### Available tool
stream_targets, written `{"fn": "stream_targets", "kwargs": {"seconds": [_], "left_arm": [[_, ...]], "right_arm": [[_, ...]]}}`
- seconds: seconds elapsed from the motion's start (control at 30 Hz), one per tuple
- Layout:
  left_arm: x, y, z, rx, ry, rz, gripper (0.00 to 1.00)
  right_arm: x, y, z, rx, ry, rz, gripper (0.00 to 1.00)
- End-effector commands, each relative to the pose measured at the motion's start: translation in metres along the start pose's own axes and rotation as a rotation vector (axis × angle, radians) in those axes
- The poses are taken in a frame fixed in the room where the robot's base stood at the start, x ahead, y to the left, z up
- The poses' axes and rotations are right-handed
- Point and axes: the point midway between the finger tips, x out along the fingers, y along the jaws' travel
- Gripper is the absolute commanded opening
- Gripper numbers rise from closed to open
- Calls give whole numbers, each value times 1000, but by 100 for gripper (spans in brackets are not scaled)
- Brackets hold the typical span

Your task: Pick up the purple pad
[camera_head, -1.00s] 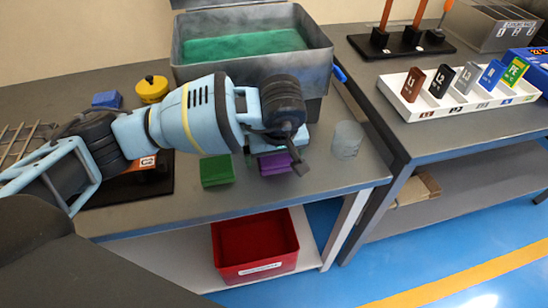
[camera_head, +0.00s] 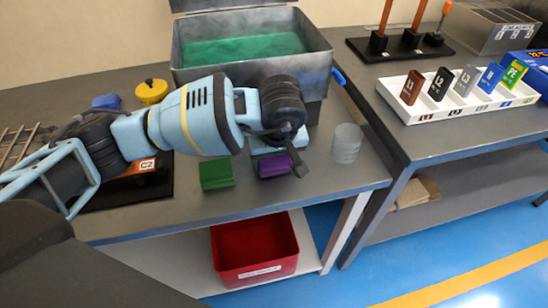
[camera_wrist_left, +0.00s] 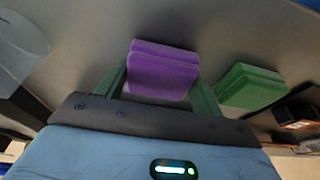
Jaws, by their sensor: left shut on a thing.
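The purple pad (camera_head: 274,166) is at the front part of the grey bench in the head view, partly hidden behind my left gripper (camera_head: 284,160). In the left wrist view the purple pad (camera_wrist_left: 162,72) sits between the two green fingers of my left gripper (camera_wrist_left: 162,86), which are shut on it. I cannot tell for sure whether the pad touches the bench. My right gripper is not in view.
A green pad (camera_head: 216,173) lies just left of the purple one. A metal tank (camera_head: 318,62) with green contents is behind. A red bin (camera_head: 226,270) is on the lower shelf. A white labelled rack (camera_head: 419,110) is on the right bench.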

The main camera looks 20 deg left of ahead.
Motion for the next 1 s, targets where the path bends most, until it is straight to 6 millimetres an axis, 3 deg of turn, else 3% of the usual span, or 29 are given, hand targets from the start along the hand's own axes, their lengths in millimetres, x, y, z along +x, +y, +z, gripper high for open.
{"fn": "stream_targets", "kwargs": {"seconds": [0.23, 0.6, 1.0], "left_arm": [[-31, -3, -6, 1, 2, 1, 46], [-50, -55, 46, 2, 1, 1, 46], [-69, -98, 90, 2, 1, 2, 46]], "right_arm": [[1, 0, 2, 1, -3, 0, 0], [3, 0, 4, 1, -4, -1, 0], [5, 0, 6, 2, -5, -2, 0]]}}
